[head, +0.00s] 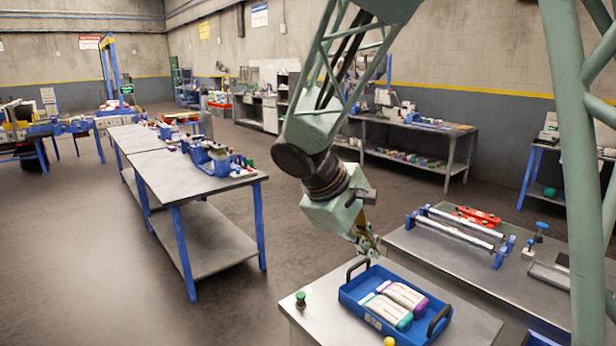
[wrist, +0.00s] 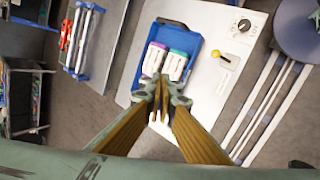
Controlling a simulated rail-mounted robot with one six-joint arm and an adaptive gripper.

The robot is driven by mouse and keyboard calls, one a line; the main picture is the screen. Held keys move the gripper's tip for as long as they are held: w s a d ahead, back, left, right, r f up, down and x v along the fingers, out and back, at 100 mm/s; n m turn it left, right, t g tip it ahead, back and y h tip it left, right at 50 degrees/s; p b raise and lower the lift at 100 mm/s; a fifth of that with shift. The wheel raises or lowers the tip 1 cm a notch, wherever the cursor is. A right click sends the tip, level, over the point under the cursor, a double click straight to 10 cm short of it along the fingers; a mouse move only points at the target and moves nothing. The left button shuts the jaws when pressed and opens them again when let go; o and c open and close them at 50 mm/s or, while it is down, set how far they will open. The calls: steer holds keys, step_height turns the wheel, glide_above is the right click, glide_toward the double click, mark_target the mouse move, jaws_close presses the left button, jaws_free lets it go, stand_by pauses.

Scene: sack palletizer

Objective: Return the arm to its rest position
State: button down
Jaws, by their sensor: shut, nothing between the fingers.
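My gripper (head: 370,244) hangs from the arm above the near table, close to the far edge of a blue tray (head: 352,308). In the wrist view my gripper (wrist: 160,100) has its two fingers together with nothing between them. The tray also shows in the wrist view (wrist: 197,42), beyond the fingertips. Two white sacks lie in the tray side by side: one with purple ends (head: 406,296) and one with teal ends (head: 386,311). The gripper appears to be above the tray and apart from the sacks.
A bench with metal rollers (head: 460,233) stands to the right. A long grey table (head: 175,172) stands to the left. Open floor (head: 110,280) lies at the front left.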

steer(key=s+d+r+m+g+y, duration=0.1)
steer(key=s+d+r+m, duration=0.25)
steer(key=s, duration=0.55)
steer(key=s+d+r+m+y, duration=0.2)
steer(key=s+d+r, duration=0.25)
steer(key=s, duration=0.55)
steer(key=s+a+r+m+y, duration=0.1)
steer(key=s+m, duration=0.1)
steer(key=s, duration=0.7)
steer(key=s+a+m+t+y, duration=0.1)
steer(key=s+m, duration=0.1)
steer(key=s, duration=0.8)
steer(key=shift+s+r+m+y, duration=0.15)
steer(key=shift+r+m+y, duration=0.2)
steer(key=shift+y, duration=0.05)
